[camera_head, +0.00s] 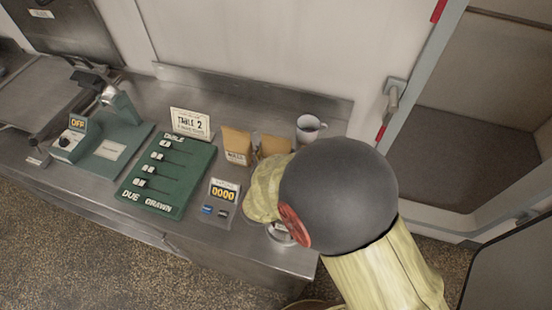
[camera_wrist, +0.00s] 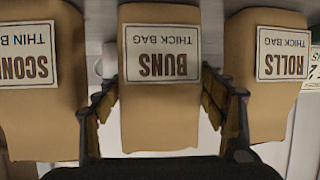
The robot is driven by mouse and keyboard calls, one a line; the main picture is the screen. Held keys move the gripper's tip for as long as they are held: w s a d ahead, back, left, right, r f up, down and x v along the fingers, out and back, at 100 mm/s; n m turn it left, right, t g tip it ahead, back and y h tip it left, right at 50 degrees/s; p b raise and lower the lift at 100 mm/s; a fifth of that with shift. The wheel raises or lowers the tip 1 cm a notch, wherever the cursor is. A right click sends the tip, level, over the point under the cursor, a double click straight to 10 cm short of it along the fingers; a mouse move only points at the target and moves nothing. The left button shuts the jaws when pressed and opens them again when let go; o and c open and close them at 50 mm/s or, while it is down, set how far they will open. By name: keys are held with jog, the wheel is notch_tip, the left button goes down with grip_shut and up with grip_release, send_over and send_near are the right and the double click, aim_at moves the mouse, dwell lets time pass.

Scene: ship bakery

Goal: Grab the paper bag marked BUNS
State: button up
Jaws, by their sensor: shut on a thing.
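The tan paper bag marked BUNS, THICK BAG (camera_wrist: 160,105) fills the middle of the wrist view, its label upside down there. My gripper (camera_wrist: 158,98) has a finger against each side of this bag and is shut on it. In the head view, a tan bag (camera_head: 271,146) shows partly beside my arm, its label hidden, so I cannot read which it is. My fingers are hidden behind my arm in that view.
The ROLLS bag (camera_wrist: 268,90) and the SCONES bag (camera_wrist: 40,100) stand close on either side. A white mug (camera_head: 309,128) is behind on the steel counter (camera_head: 200,240).

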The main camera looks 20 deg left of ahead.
jog(key=shift+c, duration=1.4)
